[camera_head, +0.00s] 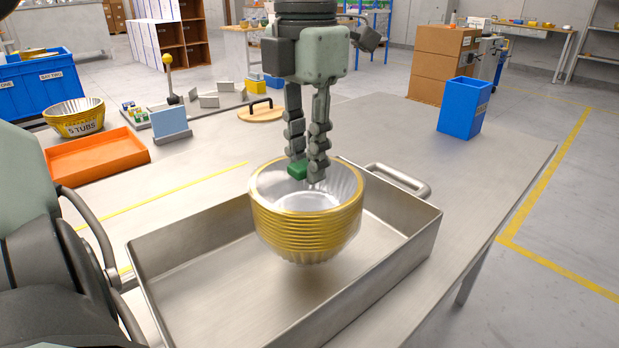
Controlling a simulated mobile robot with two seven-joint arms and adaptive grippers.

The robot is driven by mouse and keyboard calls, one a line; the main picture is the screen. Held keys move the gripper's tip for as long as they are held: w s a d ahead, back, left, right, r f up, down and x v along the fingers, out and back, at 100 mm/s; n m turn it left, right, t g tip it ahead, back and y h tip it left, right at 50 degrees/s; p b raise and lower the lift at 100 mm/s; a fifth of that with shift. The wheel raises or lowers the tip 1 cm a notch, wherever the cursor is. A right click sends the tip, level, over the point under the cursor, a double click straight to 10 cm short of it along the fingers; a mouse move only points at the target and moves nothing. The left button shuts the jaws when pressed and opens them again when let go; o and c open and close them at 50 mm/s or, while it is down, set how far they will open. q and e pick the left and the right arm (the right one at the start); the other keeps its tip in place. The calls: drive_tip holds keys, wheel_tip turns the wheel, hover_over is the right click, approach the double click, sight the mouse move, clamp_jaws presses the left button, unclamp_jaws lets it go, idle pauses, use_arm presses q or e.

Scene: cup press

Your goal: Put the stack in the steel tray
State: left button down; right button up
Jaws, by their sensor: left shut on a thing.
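The stack (306,232) is nested silver cups with gold, ribbed rims, upright in the middle of the view. My left gripper (307,178) comes down from above with its fingertips inside the mouth of the stack, shut on it. A small green piece shows at the fingertips; the exact contact is hard to see. The steel tray (400,252) is a shallow open box on the table. The stack is within the tray's outline in the picture; I cannot tell whether its base touches the tray floor. My right gripper is not in view.
The tray's handle (398,180) sticks up at the far side. An orange tray (97,155), a gold tub (74,117) and a blue stand (171,124) are at the left. A blue bin (464,107) stands at the right rear. The table (480,160) is bare around it.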

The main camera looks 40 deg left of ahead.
use_arm(q)
drive_tip(key=shift+w+f, duration=0.2)
wheel_tip(320, 180, down, 3)
drive_tip(key=shift+f, duration=0.45)
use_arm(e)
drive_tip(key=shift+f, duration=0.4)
